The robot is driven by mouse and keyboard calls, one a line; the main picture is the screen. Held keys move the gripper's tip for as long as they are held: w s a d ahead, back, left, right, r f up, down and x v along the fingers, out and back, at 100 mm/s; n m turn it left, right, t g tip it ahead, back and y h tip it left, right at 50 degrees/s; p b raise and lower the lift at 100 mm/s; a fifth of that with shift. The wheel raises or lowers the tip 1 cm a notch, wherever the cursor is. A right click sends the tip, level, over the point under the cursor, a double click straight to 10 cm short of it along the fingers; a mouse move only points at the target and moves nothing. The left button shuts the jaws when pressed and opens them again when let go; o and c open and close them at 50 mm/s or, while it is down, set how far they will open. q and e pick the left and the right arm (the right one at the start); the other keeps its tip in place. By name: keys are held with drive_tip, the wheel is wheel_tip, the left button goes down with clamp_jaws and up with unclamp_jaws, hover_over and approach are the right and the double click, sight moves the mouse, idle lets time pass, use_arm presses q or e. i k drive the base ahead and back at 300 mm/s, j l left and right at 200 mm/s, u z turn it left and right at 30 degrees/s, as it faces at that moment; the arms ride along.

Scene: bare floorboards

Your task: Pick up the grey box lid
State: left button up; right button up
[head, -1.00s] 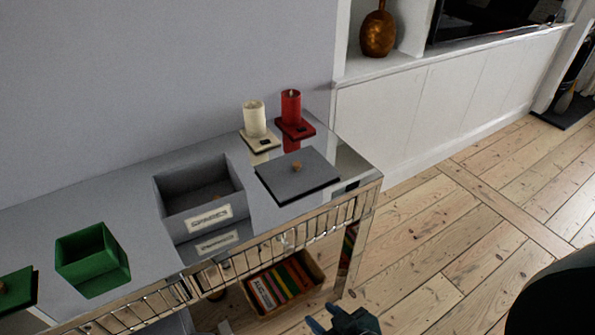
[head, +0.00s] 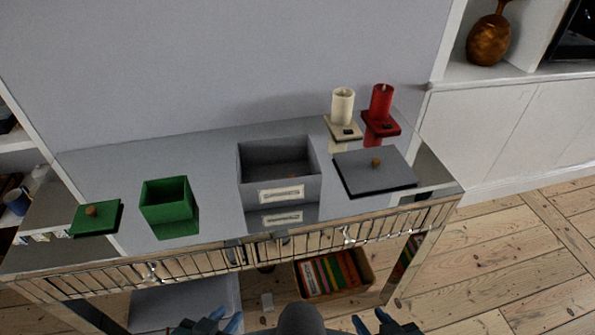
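The grey box lid (head: 352,174) is a flat dark-edged square with a small orange-brown knob. It lies on the right part of the mirrored console table (head: 100,175). The open grey box (head: 281,191), with a label on its front, stands just left of it. My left gripper (head: 215,322) is at the bottom edge, left of centre, below and in front of the table. My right gripper (head: 380,322) is at the bottom edge, right of centre, also well short of the lid. Both show two spread fingertips with nothing between them.
A green open box (head: 168,206) and a green lid (head: 97,219) sit on the table's left. A cream candle (head: 343,108) and a red candle (head: 381,103) stand on small bases behind the grey lid. A crate of books (head: 335,275) is beneath the table. Shelving stands at left and right.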

sight(373, 169)
drive_tip(key=l+u, duration=0.15)
drive_tip(key=u, duration=0.35)
drive_tip(key=l+u, duration=0.2)
drive_tip(key=u, duration=0.25)
drive_tip(key=l+u, duration=0.15)
drive_tip(key=l, duration=0.2)
drive_tip(key=k+l+u, duration=0.2)
drive_tip(key=l, duration=0.15)
drive_tip(key=l+u, duration=0.15)
drive_tip(key=l, duration=0.2)
drive_tip(key=k, duration=0.05)
